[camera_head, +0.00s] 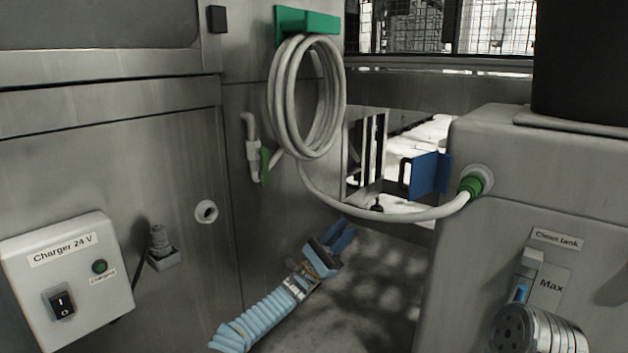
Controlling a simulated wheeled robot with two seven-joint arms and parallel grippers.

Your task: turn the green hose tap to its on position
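The green hose tap (264,165) is a small green lever on a grey pipe fitting (250,150) on the steel wall, left of the coiled hose. The lever looks upright, roughly along the pipe; its exact angle is hard to tell at this size. My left gripper (338,238) comes in from the bottom on an arm with a light-blue ribbed sleeve. It is below and to the right of the tap, well apart from it. Its blue fingers look spread, with nothing visible between them. My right gripper cannot be made out.
A pale hose (307,97) hangs coiled on a green holder (306,22) and runs to a green coupling (471,187) on the clean tank (500,150). A charger box (60,280) is at left. A blue bracket (427,173) stands behind the hose. Free space lies below the hose.

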